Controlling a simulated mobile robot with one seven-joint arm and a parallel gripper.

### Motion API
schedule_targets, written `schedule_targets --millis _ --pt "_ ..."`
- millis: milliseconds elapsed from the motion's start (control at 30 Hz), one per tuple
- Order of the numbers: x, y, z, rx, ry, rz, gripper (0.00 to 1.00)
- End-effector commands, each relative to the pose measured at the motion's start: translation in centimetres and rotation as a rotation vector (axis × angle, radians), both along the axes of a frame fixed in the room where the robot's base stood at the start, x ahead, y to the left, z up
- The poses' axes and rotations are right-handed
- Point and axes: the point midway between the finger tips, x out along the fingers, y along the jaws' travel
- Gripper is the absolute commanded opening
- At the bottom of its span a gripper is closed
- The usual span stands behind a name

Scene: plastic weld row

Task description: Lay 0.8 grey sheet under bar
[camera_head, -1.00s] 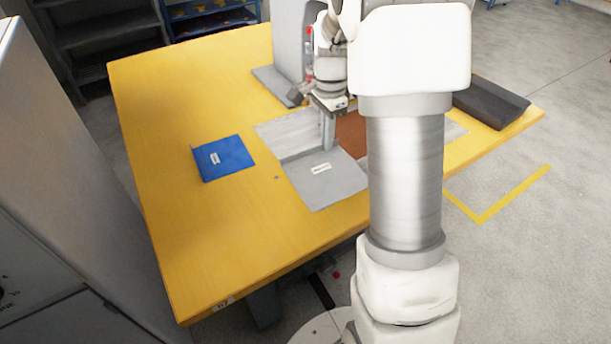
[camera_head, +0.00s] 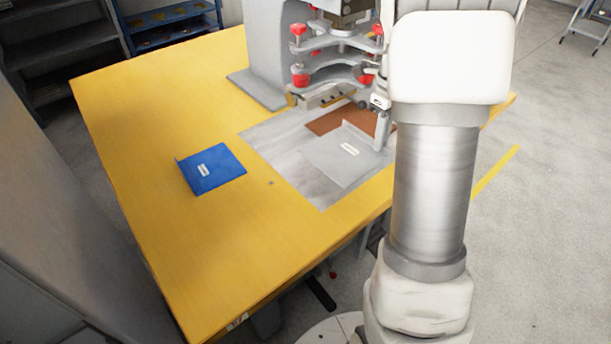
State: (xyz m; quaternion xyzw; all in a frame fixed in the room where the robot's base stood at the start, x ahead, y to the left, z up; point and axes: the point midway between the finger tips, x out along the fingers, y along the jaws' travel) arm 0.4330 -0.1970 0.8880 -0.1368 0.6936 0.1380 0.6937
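The grey sheet (camera_head: 345,160), with a white label and a raised back edge, lies over the metal plate (camera_head: 272,138) and partly over a brown pad (camera_head: 326,121). My gripper (camera_head: 380,138) is at the sheet's back right, at the raised edge. It appears shut on that edge, though my arm partly hides it. The press's bar (camera_head: 320,97) hangs above the back of the plate, behind the sheet. The sheet lies in front of the bar, to its lower right in the picture.
A blue sheet (camera_head: 212,172) with a label lies to the left on the yellow table (camera_head: 150,120). The press column (camera_head: 265,45) and its red-knobbed clamp frame (camera_head: 325,62) stand at the back.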

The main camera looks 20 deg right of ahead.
Motion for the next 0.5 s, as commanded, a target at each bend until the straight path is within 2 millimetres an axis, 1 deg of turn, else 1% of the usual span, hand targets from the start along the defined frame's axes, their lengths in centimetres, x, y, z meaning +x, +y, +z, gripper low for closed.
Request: schedule_targets --millis 167,300,400,500 --pt "1.6 2.9 -2.4 0.001 0.002 0.0 0.0" --pt "3.3 5.8 -4.4 0.001 0.002 0.002 0.0" --pt "4.4 7.5 -5.6 0.001 0.0 0.0 0.0" --pt "5.1 8.9 -6.4 0.001 0.0 0.0 0.0"
